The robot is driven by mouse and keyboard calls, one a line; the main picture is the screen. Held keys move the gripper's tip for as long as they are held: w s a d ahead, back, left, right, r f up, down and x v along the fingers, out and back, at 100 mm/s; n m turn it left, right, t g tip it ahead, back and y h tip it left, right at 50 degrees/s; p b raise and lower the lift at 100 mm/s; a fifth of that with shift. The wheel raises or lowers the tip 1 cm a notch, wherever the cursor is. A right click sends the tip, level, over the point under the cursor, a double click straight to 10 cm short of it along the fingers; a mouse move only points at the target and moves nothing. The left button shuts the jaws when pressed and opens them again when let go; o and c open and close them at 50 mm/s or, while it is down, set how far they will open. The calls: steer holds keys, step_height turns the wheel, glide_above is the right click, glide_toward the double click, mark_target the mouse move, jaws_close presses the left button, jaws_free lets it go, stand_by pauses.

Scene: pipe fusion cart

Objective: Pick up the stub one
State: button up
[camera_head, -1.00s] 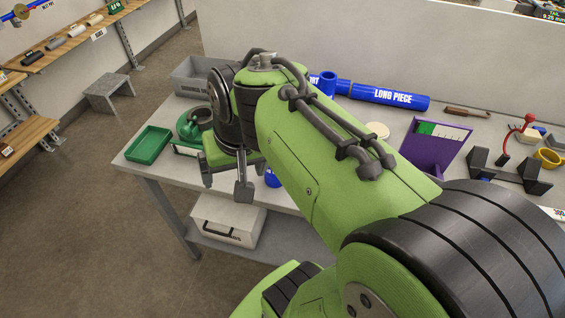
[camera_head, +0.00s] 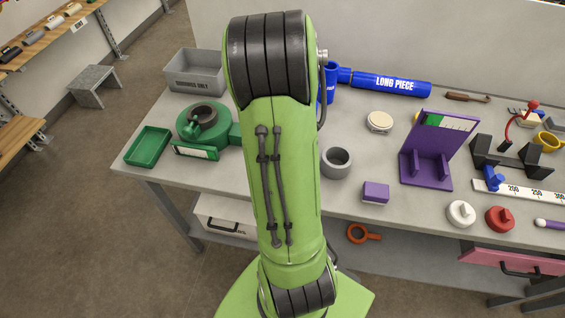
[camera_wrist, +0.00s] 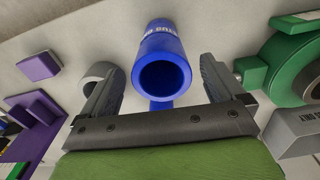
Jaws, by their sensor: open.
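The blue stub (camera_wrist: 165,70), a short pipe with partly readable white lettering, shows in the wrist view with its open end towards the camera. It appears between the two dark fingers of my gripper (camera_wrist: 160,72), with a visible gap on both sides. The fingers are open and nothing is held. How far the fingertips reach along the stub I cannot tell. In the head view my green arm hides both the gripper and this stub.
A grey ring (camera_head: 336,161) stands right of the arm, with a purple block (camera_head: 375,192) nearby. The green round tool (camera_head: 205,125), green tray (camera_head: 148,146) and grey bin (camera_head: 195,70) are left. The blue long piece (camera_head: 390,84) lies at the back.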

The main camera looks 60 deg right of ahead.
step_height(320, 180, down, 4)
steer(key=shift+w+f, duration=0.1)
steer(key=shift+f, duration=0.05)
steer(key=shift+c, duration=0.8)
steer(key=c, duration=1)
steer(key=shift+r, duration=0.2)
step_height(320, 180, up, 10)
steer(key=shift+f+p, duration=0.1)
steer(key=shift+p, duration=0.5)
